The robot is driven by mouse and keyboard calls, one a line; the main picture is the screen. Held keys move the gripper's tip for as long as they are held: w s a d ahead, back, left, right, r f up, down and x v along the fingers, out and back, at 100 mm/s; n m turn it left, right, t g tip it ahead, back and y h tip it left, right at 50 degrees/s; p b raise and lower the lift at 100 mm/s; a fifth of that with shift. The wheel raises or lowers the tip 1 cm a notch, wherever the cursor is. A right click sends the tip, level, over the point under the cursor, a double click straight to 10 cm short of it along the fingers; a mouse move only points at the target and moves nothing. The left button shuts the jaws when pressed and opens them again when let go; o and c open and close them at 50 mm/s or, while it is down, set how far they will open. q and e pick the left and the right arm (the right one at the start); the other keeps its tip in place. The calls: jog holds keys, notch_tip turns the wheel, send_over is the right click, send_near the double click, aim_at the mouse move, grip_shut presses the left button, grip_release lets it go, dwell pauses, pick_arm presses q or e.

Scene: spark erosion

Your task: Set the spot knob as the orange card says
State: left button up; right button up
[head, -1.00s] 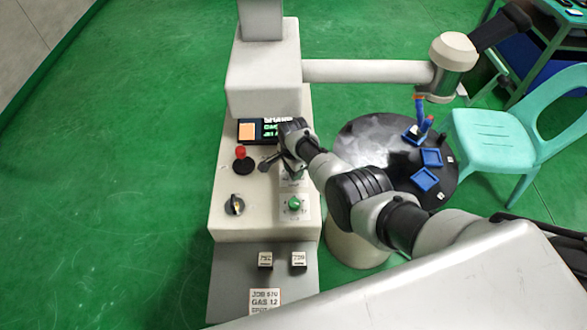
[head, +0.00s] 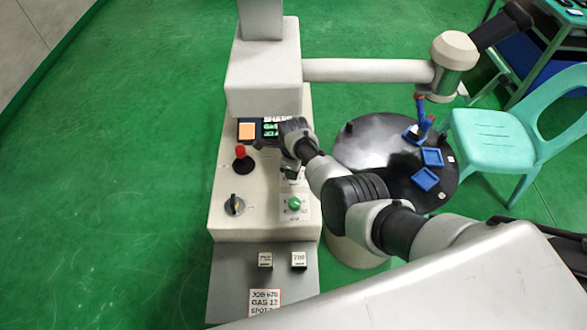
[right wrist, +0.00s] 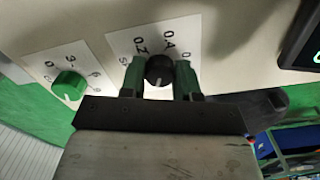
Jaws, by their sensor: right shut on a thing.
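The spot knob (right wrist: 159,69) is a small black dial with a pale pointer line. It sits on a white scale plate (right wrist: 125,45) with figures around it, partly hidden by my fingers. My right gripper (right wrist: 160,80) is shut on it, one green-padded finger on each side. In the head view my right gripper (head: 289,170) is over the console, and its wrist hides most of the knob. A job card (head: 265,301) with lines starting JOB, GAS and SPOT lies at the console's front; its SPOT value is unreadable. My left gripper is not in view.
A green knob (head: 294,203) is nearer the front, with a black selector (head: 234,205) and red-topped button (head: 240,153) to the left. A display (head: 271,130) has an orange square (head: 246,131) beside it. A round black table (head: 365,145) stands right.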

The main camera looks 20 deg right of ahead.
jog(key=shift+w+r+m, duration=0.15)
jog(key=shift+r+m, duration=0.05)
jog(key=shift+m, duration=0.3)
jog(key=o, duration=0.9)
jog(key=shift+f, duration=0.1)
jog(key=shift+r, duration=0.25)
jog(key=shift+r+p, duration=1)
jog(key=shift+r, duration=4.15)
